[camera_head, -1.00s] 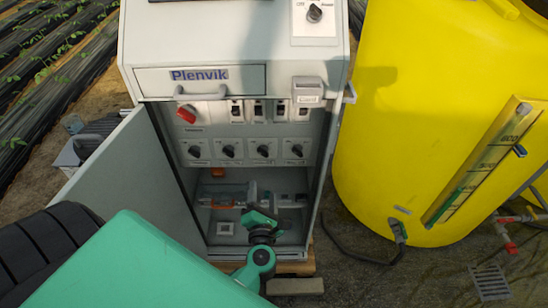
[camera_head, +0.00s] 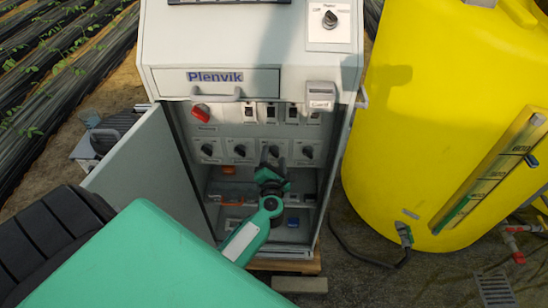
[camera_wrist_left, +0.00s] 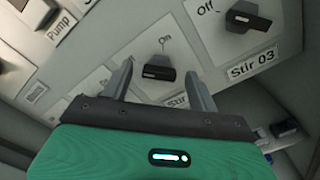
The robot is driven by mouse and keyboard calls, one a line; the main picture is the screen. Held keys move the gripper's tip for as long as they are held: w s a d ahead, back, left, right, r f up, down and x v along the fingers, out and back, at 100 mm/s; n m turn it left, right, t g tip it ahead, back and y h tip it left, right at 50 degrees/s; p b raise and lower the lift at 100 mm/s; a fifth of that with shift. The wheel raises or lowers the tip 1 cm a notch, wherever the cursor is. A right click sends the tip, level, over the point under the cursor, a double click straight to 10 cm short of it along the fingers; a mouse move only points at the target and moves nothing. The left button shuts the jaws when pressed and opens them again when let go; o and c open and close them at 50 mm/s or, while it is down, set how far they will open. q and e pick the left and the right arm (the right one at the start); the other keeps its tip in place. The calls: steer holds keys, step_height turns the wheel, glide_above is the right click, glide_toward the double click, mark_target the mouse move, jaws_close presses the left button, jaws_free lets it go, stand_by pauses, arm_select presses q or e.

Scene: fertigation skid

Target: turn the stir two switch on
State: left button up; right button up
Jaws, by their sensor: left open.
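A row of black rotary switches runs across the open cabinet panel. The knob (camera_wrist_left: 159,73) ahead of my left gripper has "On" printed above it and a label starting "Stir", its number hidden by the gripper. It sits left of the Stir 03 switch (camera_wrist_left: 248,17). In the head view this is the third knob (camera_head: 273,151) from the left. My left gripper (camera_head: 271,168) is open. In the wrist view its fingers (camera_wrist_left: 161,80) stand on either side of the knob; I cannot tell whether they touch it. My right gripper is not in view.
The cabinet's door (camera_head: 146,172) stands open at the left. A red rotary switch (camera_head: 201,112) and several breakers (camera_head: 270,112) sit above the knob row. A yellow tank (camera_head: 435,130) stands close at the right. The cabinet's lower compartment holds small fittings.

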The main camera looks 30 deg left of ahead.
arm_select(q)
steer(key=shift+w, duration=0.1)
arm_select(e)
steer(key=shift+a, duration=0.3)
